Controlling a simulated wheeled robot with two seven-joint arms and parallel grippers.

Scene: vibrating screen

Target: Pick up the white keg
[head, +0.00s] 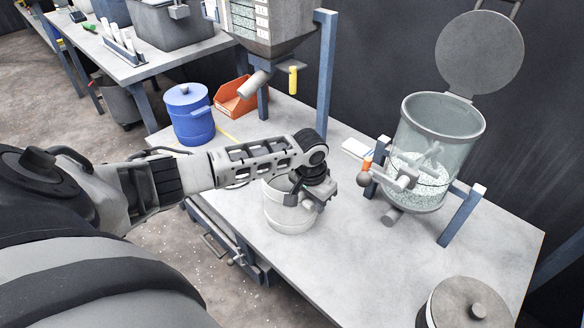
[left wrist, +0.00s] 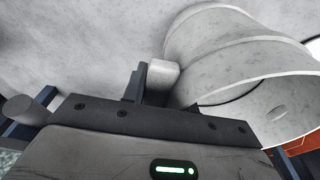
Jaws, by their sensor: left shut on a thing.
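The white keg (head: 290,212) is upright at the left edge of the grey worktable, below my left forearm, which hides part of its top. My left gripper (head: 305,197) is at the keg's right side near the rim and is shut on it. In the left wrist view the keg (left wrist: 215,45) fills the upper right, close against the dark fingers (left wrist: 157,82), with a small pale block between them. I cannot tell whether the keg's bottom touches the table. My right gripper is not in view.
A blue lidded keg (head: 190,115) and an orange bin (head: 236,97) stand farther back on the worktable (head: 385,268). A clear mixing drum (head: 432,150) stands to the right. A grey lidded pot (head: 467,305) is at the front right. The table's middle is clear.

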